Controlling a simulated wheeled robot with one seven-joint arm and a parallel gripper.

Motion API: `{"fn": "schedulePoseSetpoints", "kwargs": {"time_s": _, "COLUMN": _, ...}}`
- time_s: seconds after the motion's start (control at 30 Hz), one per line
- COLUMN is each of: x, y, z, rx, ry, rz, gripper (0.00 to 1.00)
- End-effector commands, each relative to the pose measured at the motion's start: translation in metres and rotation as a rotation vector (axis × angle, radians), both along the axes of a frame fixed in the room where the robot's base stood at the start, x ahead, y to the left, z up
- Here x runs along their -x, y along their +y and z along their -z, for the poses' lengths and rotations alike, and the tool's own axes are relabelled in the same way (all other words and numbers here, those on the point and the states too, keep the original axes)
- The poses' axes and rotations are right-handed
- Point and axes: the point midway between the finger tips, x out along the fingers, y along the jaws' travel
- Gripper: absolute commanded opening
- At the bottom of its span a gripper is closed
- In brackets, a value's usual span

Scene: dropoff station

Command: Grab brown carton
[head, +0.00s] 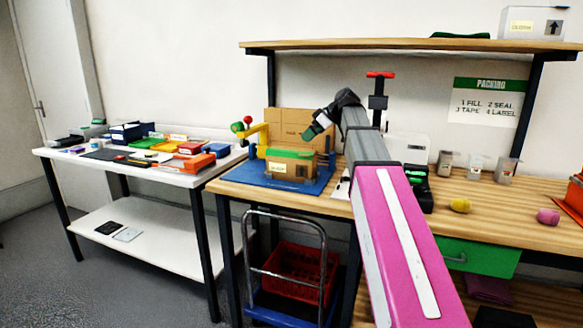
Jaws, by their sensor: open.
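A brown carton (286,120) stands upright at the back of the wooden bench, behind a blue mat or tray (235,188). A smaller brown box (311,172) with a green top and a pale label stands in front of it on the blue surface and hides its lower part. I cannot tell from this view which of the two is the task's carton. My gripper (311,135) is open, at the end of my pink and grey arm, near the right side of the larger carton. It overlaps the carton in the picture; the gap in depth is unclear.
A yellow stand with green and red knobs (251,132) is left of the boxes. Small containers (475,168), a yellow lump (460,205) and a pink lump (548,216) lie right. A shelf (400,44) hangs above. A cart (290,285) stands below; a cluttered white table (75,158) is left.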

Motion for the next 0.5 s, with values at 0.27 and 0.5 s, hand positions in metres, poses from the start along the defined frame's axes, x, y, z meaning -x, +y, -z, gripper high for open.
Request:
{"fn": "schedulePoseSetpoints", "kwargs": {"time_s": 0.27, "x": -0.011, "y": 0.026, "z": 0.029, "rx": 0.0, "ry": 0.001, "rz": -0.001, "gripper": 1.0}}
{"fn": "schedulePoseSetpoints", "kwargs": {"time_s": 0.5, "x": -0.014, "y": 0.036, "z": 0.039, "rx": 0.0, "ry": 0.001, "rz": -0.001, "gripper": 1.0}}
